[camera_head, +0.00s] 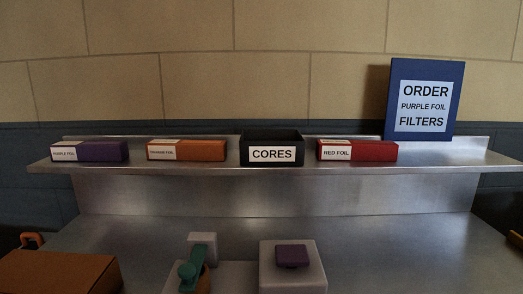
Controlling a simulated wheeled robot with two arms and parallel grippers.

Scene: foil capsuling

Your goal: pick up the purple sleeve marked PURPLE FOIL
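The purple sleeve (103,151) lies on the steel shelf (215,168) at its left end. It is a long box with a white label on its left part; the small print appears to read PURPLE FOIL. Its front and top show, and nothing touches it. Neither of my grippers can be made out in the head view, and nothing is seen holding the sleeve.
On the shelf are an orange sleeve (205,150), a black CORES bin (272,143), a red sleeve (375,151) and a blue order sign (448,75). Below are a brown box (60,272), a teal-handled device (190,270) and a white block (292,277) with a purple top piece.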

